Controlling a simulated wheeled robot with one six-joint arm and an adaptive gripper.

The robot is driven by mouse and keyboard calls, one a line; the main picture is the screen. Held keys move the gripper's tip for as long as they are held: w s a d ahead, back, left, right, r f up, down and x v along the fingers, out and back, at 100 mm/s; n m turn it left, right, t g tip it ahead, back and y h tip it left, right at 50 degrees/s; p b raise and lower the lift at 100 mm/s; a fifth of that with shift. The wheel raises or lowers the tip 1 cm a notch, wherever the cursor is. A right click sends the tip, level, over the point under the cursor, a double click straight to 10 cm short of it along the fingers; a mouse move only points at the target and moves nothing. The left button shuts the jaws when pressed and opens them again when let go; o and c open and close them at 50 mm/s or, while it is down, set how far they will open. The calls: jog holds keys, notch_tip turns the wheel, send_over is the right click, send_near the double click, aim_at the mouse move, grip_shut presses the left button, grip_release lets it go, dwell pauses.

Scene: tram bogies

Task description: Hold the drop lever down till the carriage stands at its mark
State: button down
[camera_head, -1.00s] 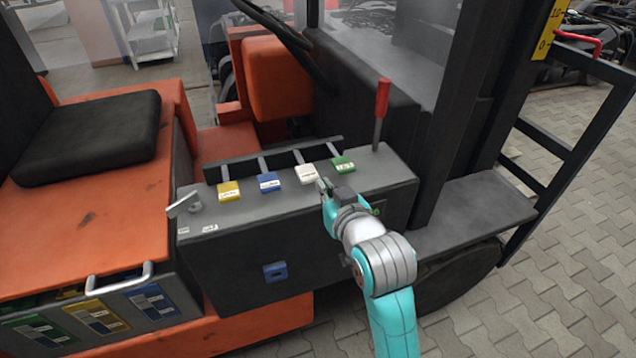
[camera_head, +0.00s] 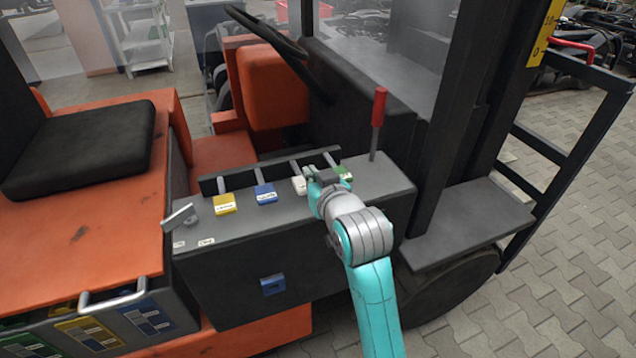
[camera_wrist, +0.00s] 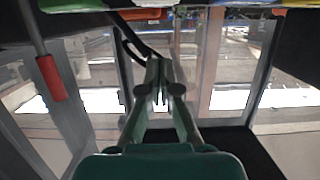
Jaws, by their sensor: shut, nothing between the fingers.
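A row of levers with yellow (camera_head: 224,205), blue (camera_head: 264,193), white (camera_head: 298,186) and green (camera_head: 345,173) labelled knobs stands on the dark console. The labels are too small to read, so I cannot tell which is the drop lever. My gripper (camera_head: 314,179) is shut and empty, close to the white knob and partly covering the white and green ones; contact is unclear. A yellow scale (camera_head: 545,32) marked 10 and 0 stands at the mast, near a red bar (camera_head: 567,43).
A small grey handle (camera_head: 180,215) sits at the console's left. Paved floor (camera_head: 560,260) is open at right.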

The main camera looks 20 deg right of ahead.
aim_at(304, 184)
jog(key=x, duration=0.3)
jog(key=shift+w+f, duration=0.1)
jog(key=shift+w, duration=0.1)
notch_tip(304, 184, down, 3)
jog(key=shift+w+f, duration=0.1)
jog(key=shift+f, duration=0.45)
